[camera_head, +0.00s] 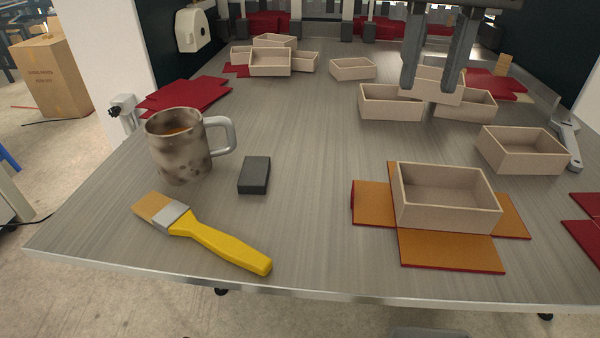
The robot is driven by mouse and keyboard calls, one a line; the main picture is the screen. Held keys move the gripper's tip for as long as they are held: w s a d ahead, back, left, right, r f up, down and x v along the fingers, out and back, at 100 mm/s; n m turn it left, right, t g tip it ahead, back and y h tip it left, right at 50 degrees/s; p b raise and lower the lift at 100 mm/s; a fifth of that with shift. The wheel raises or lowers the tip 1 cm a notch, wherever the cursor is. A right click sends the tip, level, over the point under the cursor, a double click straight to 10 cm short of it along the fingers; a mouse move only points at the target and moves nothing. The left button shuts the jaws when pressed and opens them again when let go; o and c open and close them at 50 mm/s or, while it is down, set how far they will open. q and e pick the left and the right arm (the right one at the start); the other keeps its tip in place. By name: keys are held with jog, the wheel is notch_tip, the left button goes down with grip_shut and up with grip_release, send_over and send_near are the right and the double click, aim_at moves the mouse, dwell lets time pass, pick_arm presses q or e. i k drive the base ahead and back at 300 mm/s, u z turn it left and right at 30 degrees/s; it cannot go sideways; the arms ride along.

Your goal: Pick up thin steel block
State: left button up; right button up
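The thin steel block is a small dark grey block (254,175) lying flat on the metal table, between the mug and the open middle of the top. Nothing touches it. My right gripper (430,93) shows at the upper right as two dark fingers pointing down, spread apart. It is far to the right of the block, in front of or over the pale boxes there; its exact height is unclear. I see nothing held between its fingers, though a pale box wall shows behind or between them. My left gripper is not in view.
A stained mug (180,148) stands left of the block. A yellow-handled brush (205,236) lies nearer the front edge. A pale box (446,214) sits on an orange flat blank (452,251) at right. Several other pale boxes stand behind. The table middle (310,190) is clear.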

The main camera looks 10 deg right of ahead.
aim_at(254, 175)
jog(key=k, duration=1)
